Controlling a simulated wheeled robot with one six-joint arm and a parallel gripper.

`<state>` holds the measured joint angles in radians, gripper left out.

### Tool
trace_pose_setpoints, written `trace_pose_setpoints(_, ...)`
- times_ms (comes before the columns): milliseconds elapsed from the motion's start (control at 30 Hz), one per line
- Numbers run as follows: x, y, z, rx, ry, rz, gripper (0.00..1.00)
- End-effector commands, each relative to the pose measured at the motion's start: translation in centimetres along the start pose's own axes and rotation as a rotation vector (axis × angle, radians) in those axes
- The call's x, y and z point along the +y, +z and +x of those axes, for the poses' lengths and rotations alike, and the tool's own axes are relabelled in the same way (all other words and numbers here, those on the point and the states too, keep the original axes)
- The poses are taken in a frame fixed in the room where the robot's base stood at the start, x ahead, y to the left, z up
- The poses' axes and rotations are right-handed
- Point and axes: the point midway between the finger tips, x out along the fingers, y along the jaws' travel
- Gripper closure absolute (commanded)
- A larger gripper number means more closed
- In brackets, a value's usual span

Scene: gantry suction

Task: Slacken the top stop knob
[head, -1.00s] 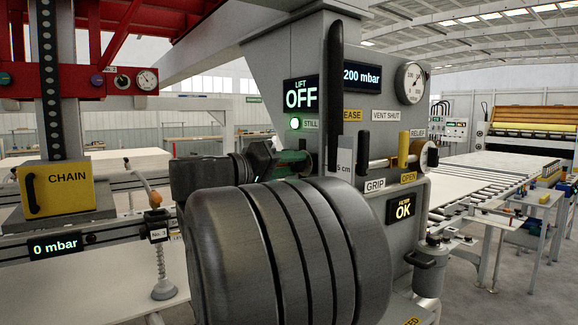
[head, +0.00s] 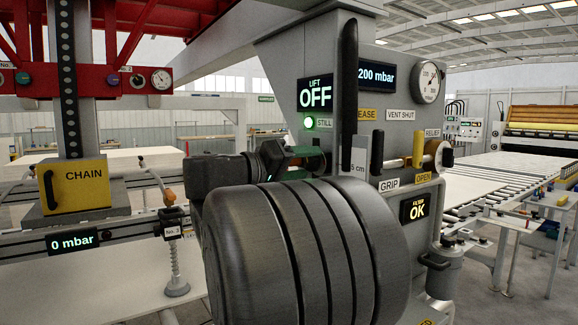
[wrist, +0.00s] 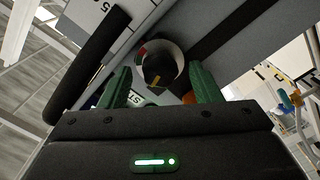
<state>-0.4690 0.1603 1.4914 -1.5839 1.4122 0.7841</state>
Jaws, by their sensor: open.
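In the wrist view a round dark knob (wrist: 158,72) with a yellow mark, in a pale ring with a red patch, shows just beyond and between my green fingertips. It appears to be the top stop knob. My gripper (wrist: 158,84) is open, one finger on each side of the knob's line; I cannot tell whether they touch it. In the head view my gripper (head: 312,158) is beside the grey column, left of a scale plate (head: 359,166) marked in cm. The knob is not clearly visible there, and my arm covers much of that area.
A long black handle (head: 348,75) rises close to my gripper. GRIP (head: 389,184) and RELIEF (head: 433,133) controls sit to the right. The lift display (head: 315,93) reads OFF, with a green STILL lamp (head: 309,122). A yellow CHAIN box (head: 75,187) stands left.

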Motion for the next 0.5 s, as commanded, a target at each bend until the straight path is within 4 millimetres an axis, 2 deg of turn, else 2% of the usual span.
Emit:
trace_pose_setpoints(167,-0.1,0.0,-1.8,0.003,-0.003,0.0,0.43)
trace_pose_setpoints(500,-0.1,0.0,-8.1,0.005,-0.004,0.001,0.43)
